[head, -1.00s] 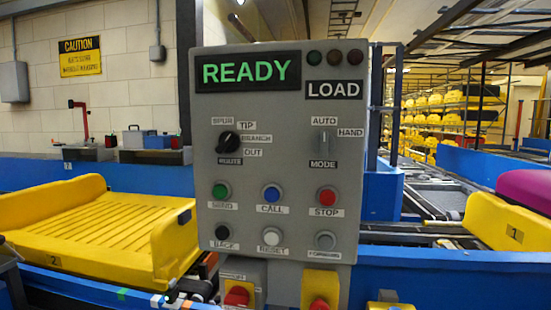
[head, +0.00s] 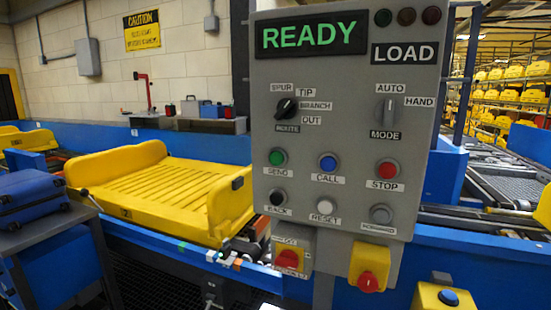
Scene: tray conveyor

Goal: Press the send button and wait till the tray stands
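The grey control panel (head: 345,225) stands upright in the middle of the head view. Its display (head: 312,34) reads READY in green, with a LOAD label beside it. The green send button (head: 277,157) is at the left of the upper button row, above the black back button. The blue call button (head: 328,162) and red stop button (head: 387,170) are to its right. The yellow tray (head: 150,186), marked 2, sits empty on the conveyor left of the panel. Neither of my grippers is in view.
A blue suitcase (head: 32,196) lies on a dark stand at the left. Blue conveyor rails (head: 160,245) run across in front. Racks of yellow trays (head: 498,95) stand at the back right.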

